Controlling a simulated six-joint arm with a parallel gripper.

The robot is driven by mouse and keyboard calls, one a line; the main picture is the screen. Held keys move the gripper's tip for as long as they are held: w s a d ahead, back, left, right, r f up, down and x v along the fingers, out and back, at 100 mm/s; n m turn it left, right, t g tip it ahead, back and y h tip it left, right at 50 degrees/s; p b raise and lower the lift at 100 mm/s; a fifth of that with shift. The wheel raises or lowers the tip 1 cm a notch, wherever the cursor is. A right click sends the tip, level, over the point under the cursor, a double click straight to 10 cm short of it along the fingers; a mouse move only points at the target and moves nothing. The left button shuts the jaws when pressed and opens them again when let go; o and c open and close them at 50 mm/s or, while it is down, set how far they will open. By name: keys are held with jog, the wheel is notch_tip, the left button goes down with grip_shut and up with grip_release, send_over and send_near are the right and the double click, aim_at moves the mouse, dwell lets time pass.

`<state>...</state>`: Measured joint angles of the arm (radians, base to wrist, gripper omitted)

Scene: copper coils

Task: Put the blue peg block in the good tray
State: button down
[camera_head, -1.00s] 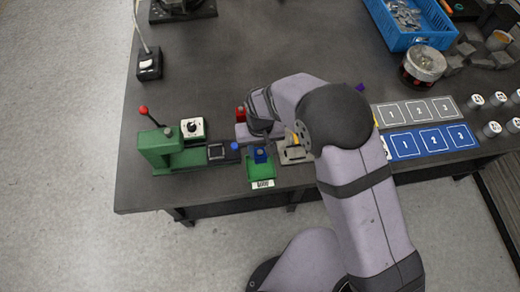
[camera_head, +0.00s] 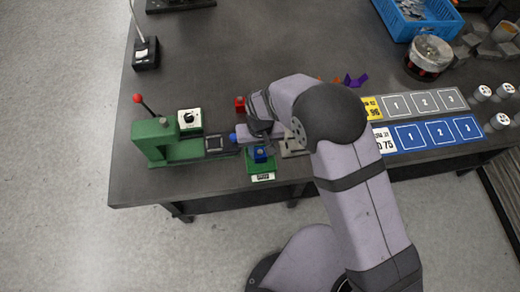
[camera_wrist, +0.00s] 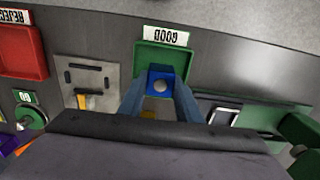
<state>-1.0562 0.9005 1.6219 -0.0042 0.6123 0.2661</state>
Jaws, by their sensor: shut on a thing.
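The block overlaps the tray in the wrist view. In the head view it appears within the outline of the green tray (camera_head: 252,167). I cannot tell whether the block touches the tray floor. My arm hides much of the gripper in the head view.
A green press with a red-knobbed lever (camera_head: 155,138) stands left of the tray. A grey fixture plate (camera_wrist: 104,78) and the red reject tray (camera_wrist: 22,52) lie on the other side. Numbered mats (camera_head: 432,132) are at the right. The table's front edge is close to the tray.

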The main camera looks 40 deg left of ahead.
jog(key=shift+f+b, duration=0.4)
jog(key=shift+f, duration=0.2)
dwell(0.3)
jog(key=c, duration=1.2)
grip_release()
jog(key=shift+r, duration=0.2)
jog(key=shift+r+p, duration=2.5)
jog(key=shift+r, duration=0.85)
jog(key=shift+n, duration=0.3)
